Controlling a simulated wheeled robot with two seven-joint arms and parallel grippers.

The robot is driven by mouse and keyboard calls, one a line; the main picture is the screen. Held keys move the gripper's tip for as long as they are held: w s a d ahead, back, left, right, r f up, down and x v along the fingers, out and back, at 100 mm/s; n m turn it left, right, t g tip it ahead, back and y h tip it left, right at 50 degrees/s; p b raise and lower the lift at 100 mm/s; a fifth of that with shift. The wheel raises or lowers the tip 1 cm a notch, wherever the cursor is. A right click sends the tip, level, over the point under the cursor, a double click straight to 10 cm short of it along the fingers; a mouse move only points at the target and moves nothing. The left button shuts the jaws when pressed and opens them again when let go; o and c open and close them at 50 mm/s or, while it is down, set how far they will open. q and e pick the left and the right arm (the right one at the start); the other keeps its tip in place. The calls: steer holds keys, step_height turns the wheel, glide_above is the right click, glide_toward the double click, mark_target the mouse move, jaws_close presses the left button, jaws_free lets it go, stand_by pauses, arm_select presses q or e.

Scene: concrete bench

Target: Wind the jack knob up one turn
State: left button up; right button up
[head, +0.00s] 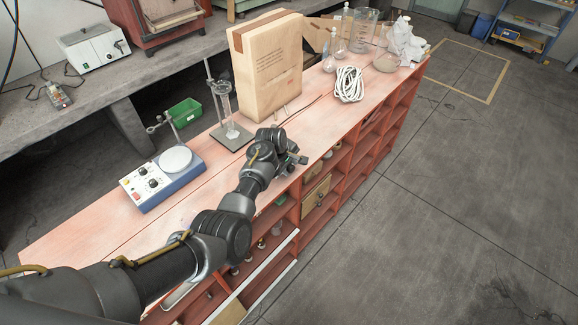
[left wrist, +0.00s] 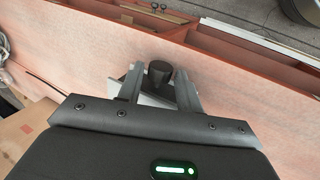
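The jack's dark round knob (left wrist: 160,74) shows in the left wrist view, on top of a small pale grey plate (left wrist: 152,97) low over the bench. My left gripper (left wrist: 160,70) is open, with one finger on each side of the knob. Narrow gaps seem to remain between knob and fingers. In the head view my left gripper (head: 292,160) is over the bench's right edge. My arm and gripper hide most of the jack there. My right gripper is in neither view.
The reddish bench top (head: 100,232) has open shelves below its right edge. A hotplate stirrer (head: 162,178), a stand with glassware (head: 232,133), a large paper bag (head: 268,68) and a white coiled cord (head: 349,84) stand around the arm. The floor to the right is clear.

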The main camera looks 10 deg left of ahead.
arm_select(q)
steer(key=shift+w+f, duration=0.15)
steer(key=shift+f, duration=0.05)
steer(key=c, duration=0.7)
steer(key=shift+d+g+b, duration=0.15)
steer(key=shift+g+b, duration=0.15)
steer(key=shift+b, duration=0.15)
steer(key=g+y+b, duration=0.1)
steer(key=b, duration=0.3)
steer(key=g+y+b, duration=0.1)
steer(key=b, duration=0.4)
steer(key=g+y+b, duration=0.1)
steer(key=g+b, duration=0.1)
steer(key=b, duration=0.3)
steer(key=shift+w+d+f, duration=0.1)
steer(key=shift+w+d, duration=0.1)
steer(key=shift+w, duration=0.1)
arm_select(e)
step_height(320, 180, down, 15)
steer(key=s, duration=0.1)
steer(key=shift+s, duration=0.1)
arm_select(q)
steer(key=o, duration=0.7)
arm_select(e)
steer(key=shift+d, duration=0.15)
arm_select(q)
steer(key=shift+r, duration=0.25)
